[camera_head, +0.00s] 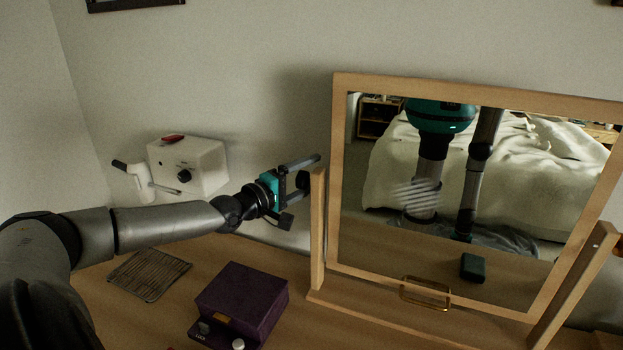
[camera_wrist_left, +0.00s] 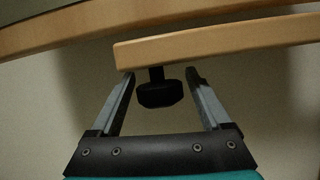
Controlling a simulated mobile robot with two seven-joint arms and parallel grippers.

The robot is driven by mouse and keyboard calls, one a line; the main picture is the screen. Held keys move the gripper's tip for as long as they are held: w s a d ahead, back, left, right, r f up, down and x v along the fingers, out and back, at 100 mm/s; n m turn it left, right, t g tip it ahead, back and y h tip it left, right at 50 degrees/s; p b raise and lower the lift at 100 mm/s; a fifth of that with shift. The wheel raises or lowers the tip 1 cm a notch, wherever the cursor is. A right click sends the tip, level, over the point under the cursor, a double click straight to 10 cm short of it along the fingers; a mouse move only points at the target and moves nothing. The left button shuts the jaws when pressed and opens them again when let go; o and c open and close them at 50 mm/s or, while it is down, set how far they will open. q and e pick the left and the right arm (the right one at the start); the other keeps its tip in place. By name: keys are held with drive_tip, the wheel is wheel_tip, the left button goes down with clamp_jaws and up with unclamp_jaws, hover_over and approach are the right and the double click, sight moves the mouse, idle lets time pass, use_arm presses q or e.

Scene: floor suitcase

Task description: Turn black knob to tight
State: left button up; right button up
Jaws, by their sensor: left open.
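The black knob (camera_wrist_left: 160,94) sits on a short black stem at the wooden post (camera_wrist_left: 220,42) of the mirror stand. In the head view the knob (camera_head: 303,181) shows dark at the left side of the left post (camera_head: 317,230). My left gripper (camera_wrist_left: 161,84) is open, with one finger on each side of the knob and a visible gap to both. In the head view my left gripper (camera_head: 305,172) reaches in from the left toward the post. My right gripper is not in view.
The framed mirror (camera_head: 470,190) stands on the wooden table (camera_head: 165,325). A purple box (camera_head: 240,300) and a wire rack (camera_head: 150,274) lie in front. A white box (camera_head: 205,165) with a dark dial (camera_head: 185,176) stands behind my left arm. The wall is close behind.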

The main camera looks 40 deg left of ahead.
use_arm(q)
drive_tip(key=shift+w, duration=0.4)
drive_tip(key=shift+d, duration=0.1)
drive_tip(key=shift+c, duration=0.2)
clamp_jaws()
idle(0.3)
